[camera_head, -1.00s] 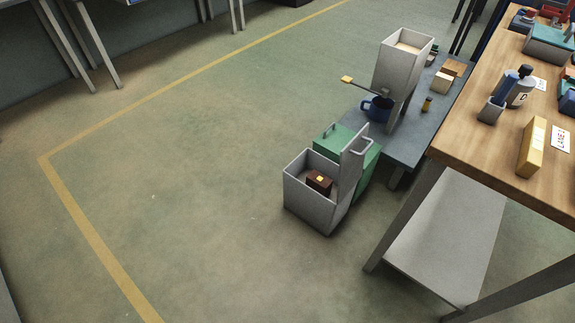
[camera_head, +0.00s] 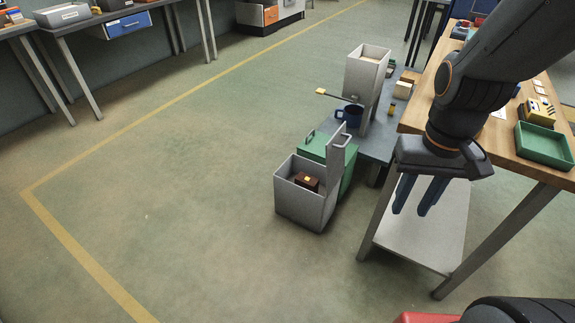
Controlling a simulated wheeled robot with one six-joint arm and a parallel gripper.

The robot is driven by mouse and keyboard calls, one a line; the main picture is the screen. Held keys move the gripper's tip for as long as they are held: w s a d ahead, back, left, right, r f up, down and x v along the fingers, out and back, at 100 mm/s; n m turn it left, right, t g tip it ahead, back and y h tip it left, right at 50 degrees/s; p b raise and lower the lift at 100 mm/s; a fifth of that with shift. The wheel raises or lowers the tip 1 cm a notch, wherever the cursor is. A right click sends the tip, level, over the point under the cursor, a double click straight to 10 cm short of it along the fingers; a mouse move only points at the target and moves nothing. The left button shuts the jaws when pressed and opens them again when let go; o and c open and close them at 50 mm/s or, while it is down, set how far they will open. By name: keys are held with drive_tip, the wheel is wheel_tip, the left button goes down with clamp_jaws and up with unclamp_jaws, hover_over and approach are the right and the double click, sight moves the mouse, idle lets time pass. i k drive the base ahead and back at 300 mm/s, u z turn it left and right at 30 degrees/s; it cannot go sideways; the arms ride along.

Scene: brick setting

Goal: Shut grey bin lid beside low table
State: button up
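The grey bin (camera_head: 301,207) stands on the floor in front of a green bin and the low table (camera_head: 370,145). Its grey lid (camera_head: 338,155) stands upright at the bin's right side, with a handle near the top, so the bin is open. A dark brown block (camera_head: 307,181) with a small yellow top lies inside. My gripper (camera_head: 417,196) is to the right of the bin, in front of the wooden workbench, pointing down. Its two blue fingers are a little apart with nothing seen between them.
A green bin (camera_head: 318,148) stands right behind the grey bin. A grey dispenser (camera_head: 364,80) and a blue mug (camera_head: 349,112) stand on the low table. The wooden workbench (camera_head: 508,150) with a green tray (camera_head: 543,146) is at right. The floor at left is clear.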

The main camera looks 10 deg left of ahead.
sight(335, 149)
drive_tip(key=u, duration=0.2)
drive_tip(key=i, duration=1)
